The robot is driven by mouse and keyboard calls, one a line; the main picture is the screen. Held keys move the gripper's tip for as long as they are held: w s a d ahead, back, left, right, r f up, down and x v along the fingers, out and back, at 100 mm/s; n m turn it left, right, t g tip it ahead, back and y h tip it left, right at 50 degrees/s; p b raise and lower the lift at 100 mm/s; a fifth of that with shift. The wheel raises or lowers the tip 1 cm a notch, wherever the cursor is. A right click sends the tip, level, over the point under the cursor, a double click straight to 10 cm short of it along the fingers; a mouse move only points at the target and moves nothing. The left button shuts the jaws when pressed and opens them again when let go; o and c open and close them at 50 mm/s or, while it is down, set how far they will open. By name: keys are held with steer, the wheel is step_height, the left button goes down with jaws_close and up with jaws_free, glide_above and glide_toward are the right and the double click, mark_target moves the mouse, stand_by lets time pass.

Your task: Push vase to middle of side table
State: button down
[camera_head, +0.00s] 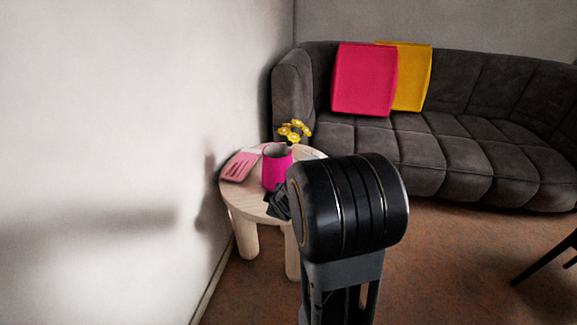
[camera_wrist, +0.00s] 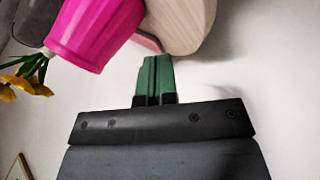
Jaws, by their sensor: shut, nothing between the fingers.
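A pink vase-like pot (camera_head: 277,170) stands upright on the round pale wooden side table (camera_head: 240,201), near its middle in the head view. It also shows in the wrist view (camera_wrist: 95,32).
A pink flat item (camera_head: 240,166) lies on the table's left side. A white wall (camera_head: 110,120) stands close on the left. A dark sofa (camera_head: 470,150) with pink and yellow cushions is behind. A dark chair leg (camera_head: 545,258) shows at right; the floor between is clear.

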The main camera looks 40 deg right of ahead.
mark_target(280, 172)
steer(key=s+d+n+t+y+p, duration=0.3)
steer(key=d+n+t+y+p, duration=0.3)
steer(key=d+n+t, duration=0.4)
steer(key=shift+n+g+h, duration=0.4)
steer(key=shift+n+h, duration=0.2)
steer(key=w, duration=0.7)
steer(key=w+a, duration=0.1)
steer(key=w, duration=0.3)
steer(key=shift+w+f, duration=0.15)
steer(key=shift+f, duration=0.25)
steer(key=shift+w+d, duration=0.45)
steer(key=shift+w, duration=0.2)
